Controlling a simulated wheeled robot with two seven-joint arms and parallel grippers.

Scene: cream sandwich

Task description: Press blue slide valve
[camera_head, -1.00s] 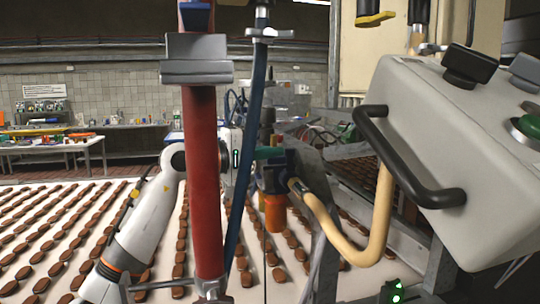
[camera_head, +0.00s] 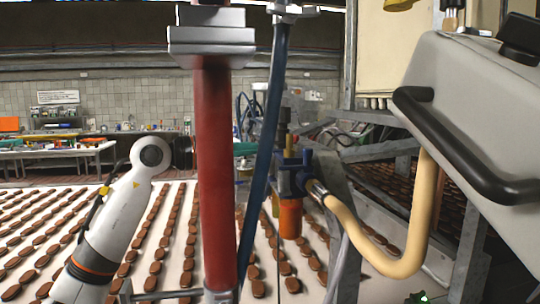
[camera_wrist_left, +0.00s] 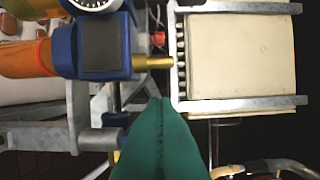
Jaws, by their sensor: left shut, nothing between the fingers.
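A blue valve unit (camera_head: 287,182) with an orange bowl (camera_head: 290,217) hangs behind the red pipe and blue hose in the head view. In the left wrist view the blue unit (camera_wrist_left: 62,52) shows at upper left, with a dark square face, a brass fitting (camera_wrist_left: 152,62) and the orange bowl (camera_wrist_left: 28,58). I cannot tell which part is the slide valve. My left gripper (camera_head: 250,148) reaches in from the left, partly hidden by the red pipe. Its green fingers (camera_wrist_left: 165,104) are shut and empty, their tips just below the brass fitting in the wrist picture. My right gripper is not in view.
A red pipe (camera_head: 215,170) and a blue hose (camera_head: 266,130) stand in front of my left gripper. A cream hose (camera_head: 400,262) and a grey control box (camera_head: 470,90) are on the right. Rows of brown biscuits lie on the white conveyor (camera_head: 150,190).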

